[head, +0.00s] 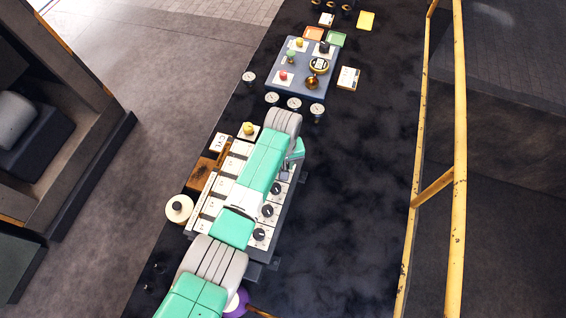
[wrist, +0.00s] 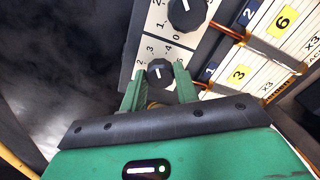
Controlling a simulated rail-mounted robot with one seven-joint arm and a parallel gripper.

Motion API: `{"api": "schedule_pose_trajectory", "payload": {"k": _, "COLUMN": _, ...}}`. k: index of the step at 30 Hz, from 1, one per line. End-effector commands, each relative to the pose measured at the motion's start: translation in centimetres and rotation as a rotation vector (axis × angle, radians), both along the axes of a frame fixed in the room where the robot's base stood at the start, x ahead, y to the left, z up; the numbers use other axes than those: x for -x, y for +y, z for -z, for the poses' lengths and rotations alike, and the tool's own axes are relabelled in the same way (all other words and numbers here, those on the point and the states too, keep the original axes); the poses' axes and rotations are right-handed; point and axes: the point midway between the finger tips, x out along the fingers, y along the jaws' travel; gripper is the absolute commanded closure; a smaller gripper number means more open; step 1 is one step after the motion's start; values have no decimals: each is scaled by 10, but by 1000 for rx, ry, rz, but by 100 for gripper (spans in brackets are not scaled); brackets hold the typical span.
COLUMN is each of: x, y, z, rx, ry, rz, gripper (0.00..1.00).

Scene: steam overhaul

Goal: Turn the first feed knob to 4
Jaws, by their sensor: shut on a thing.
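A dark round feed knob (wrist: 158,69) with a white pointer mark sits on a white dial plate (wrist: 143,52) beside the blue tag 1 in the wrist view. Printed numbers ring it, with 2, 3 and 4 legible. I cannot tell exactly which number the pointer meets. My gripper (wrist: 160,77) has its two green fingers on either side of this knob and is shut on it. In the head view my gripper (head: 291,165) is over the far end of the panel, and my arm hides part of it.
A larger dark knob (wrist: 187,13) is just above in the wrist view. Cards marked 3 (wrist: 239,74) and 6 (wrist: 283,22) lie right. In the head view, several knobs, including one (head: 267,210), line the panel's right edge. Small gauges (head: 294,103) stand beyond. The dark bench right is clear.

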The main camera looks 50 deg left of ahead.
Motion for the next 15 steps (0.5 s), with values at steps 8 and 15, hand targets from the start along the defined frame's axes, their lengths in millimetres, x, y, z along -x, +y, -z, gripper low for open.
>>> {"api": "schedule_pose_trajectory", "payload": {"k": 8, "x": 0, "y": 0, "z": -1, "rx": 0, "ry": 0, "rz": 241, "gripper": 92}}
{"api": "schedule_pose_trajectory", "payload": {"k": 15, "x": 0, "y": 0, "z": -1, "rx": 1, "ry": 0, "rz": 424, "gripper": 92}}
